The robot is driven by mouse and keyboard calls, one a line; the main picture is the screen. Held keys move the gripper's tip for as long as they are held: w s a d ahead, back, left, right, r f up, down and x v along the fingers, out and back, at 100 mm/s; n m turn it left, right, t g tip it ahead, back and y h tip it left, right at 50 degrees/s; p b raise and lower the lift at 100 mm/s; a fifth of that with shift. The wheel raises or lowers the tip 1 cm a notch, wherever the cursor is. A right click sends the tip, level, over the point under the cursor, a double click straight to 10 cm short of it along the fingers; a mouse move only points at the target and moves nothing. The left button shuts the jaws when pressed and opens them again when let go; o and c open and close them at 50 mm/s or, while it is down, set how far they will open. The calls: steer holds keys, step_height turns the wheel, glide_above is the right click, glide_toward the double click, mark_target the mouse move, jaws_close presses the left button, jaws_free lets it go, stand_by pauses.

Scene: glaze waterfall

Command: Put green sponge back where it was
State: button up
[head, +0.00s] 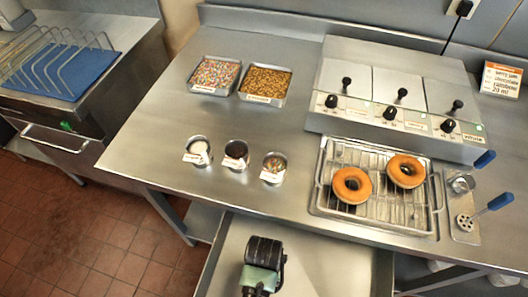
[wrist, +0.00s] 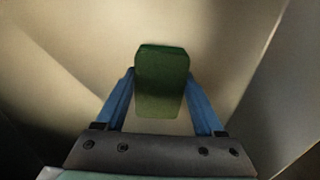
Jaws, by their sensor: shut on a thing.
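The green sponge (wrist: 161,82) is upright between the two blue fingers of my gripper (wrist: 160,88) in the wrist view. My gripper is shut on it, with a finger at each side. Behind the sponge are pale, blurred surfaces, and I cannot tell whether it touches any of them. In the head view, a dark part of my arm shows at the bottom centre, over a pale metal surface (head: 325,262) below the counter's front edge. The sponge and fingers cannot be made out there.
The steel counter (head: 140,140) holds sprinkle trays (head: 215,74), small labelled cups (head: 236,153), a glaze unit (head: 395,122) and a wire rack (head: 333,205) with two doughnuts (head: 351,185). A blue mat (head: 70,80) under a wire rack is at the left. A small green thing (head: 67,126) is below it.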

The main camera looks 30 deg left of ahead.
steer(key=o, duration=1.3)
steer(key=shift+f, duration=0.1)
step_height(320, 180, up, 12)
steer(key=shift+r+p, duration=0.2)
steer(key=shift+p, duration=0.55)
